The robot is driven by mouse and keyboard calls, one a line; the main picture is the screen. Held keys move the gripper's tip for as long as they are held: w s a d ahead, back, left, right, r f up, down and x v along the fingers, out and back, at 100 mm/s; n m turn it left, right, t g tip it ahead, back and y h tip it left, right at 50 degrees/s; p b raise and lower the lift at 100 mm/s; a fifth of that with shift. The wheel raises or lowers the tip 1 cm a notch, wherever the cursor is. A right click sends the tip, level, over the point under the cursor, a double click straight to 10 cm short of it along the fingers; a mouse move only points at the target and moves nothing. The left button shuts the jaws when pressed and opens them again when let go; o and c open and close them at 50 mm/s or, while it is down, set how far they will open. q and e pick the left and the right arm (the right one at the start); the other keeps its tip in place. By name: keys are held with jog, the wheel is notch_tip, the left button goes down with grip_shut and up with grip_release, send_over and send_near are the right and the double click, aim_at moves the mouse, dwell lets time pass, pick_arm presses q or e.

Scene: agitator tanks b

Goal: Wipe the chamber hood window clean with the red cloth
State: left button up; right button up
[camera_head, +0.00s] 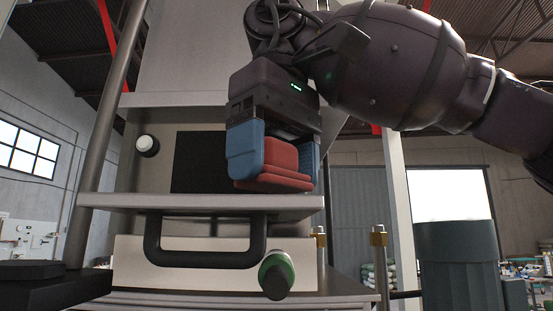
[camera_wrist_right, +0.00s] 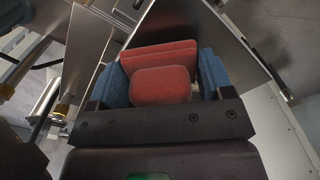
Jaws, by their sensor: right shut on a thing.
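My right gripper (camera_head: 274,162) comes in from the upper right in the head view, its blue fingers pointing down. It is shut on the folded red cloth (camera_head: 272,182). In the right wrist view the red cloth (camera_wrist_right: 160,86) sits between both blue fingers, its folds sticking out beyond them. Behind the gripper is the chamber hood front, with a dark rectangular window (camera_head: 197,162) in a pale panel. The gripper and cloth cover the window's right part. I cannot tell whether the cloth touches it. My left gripper is not in view.
A pale ledge (camera_head: 150,201) runs just below the cloth. Under it are a black bar handle (camera_head: 205,259) and a green-ringed cylinder (camera_head: 277,273) pointing forward. A round knob (camera_head: 147,145) is left of the window. Brass-topped posts (camera_head: 379,237) and a dark barrel (camera_head: 458,268) stand at right.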

jog(key=shift+f, duration=0.65)
jog(key=shift+a, duration=0.1)
jog(key=shift+a+r, duration=0.15)
jog(key=shift+a, duration=3.15)
jog(key=shift+s+a, duration=0.1)
jog(key=shift+a, duration=0.15)
jog(key=shift+a, duration=0.15)
jog(key=shift+s+a+f, duration=0.1)
jog(key=shift+s+a, duration=0.05)
jog(key=shift+a, duration=0.25)
jog(key=shift+s+a+f, duration=0.1)
jog(key=shift+s+a, duration=0.05)
jog(key=shift+a, duration=0.25)
jog(key=shift+w+a, duration=0.1)
jog(key=shift+a, duration=1.1)
jog(key=shift+d, duration=0.25)
